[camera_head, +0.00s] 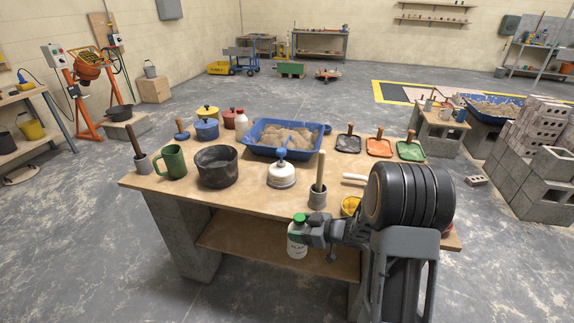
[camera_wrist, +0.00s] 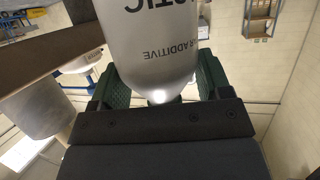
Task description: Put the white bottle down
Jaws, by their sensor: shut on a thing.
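The white bottle (camera_head: 297,241) has a green cap and a printed label. In the head view it hangs upright in my gripper (camera_head: 303,230), in front of the near edge of the wooden table (camera_head: 240,200). In the wrist view the bottle (camera_wrist: 150,45) fills the upper middle, with the word "ADDITIVE" on it. My gripper (camera_wrist: 155,90) is shut on it there, with a green pad on each side. Part of the bottle is hidden behind the gripper in the head view.
Near the table's front edge stand a grey pot with a wooden handle (camera_head: 318,195) and a yellow container (camera_head: 350,205). A white-domed tool (camera_head: 281,174), a black bucket (camera_head: 216,167), a green mug (camera_head: 173,161) and a blue tub (camera_head: 262,150) stand farther back. A lower shelf (camera_head: 230,240) is mostly bare.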

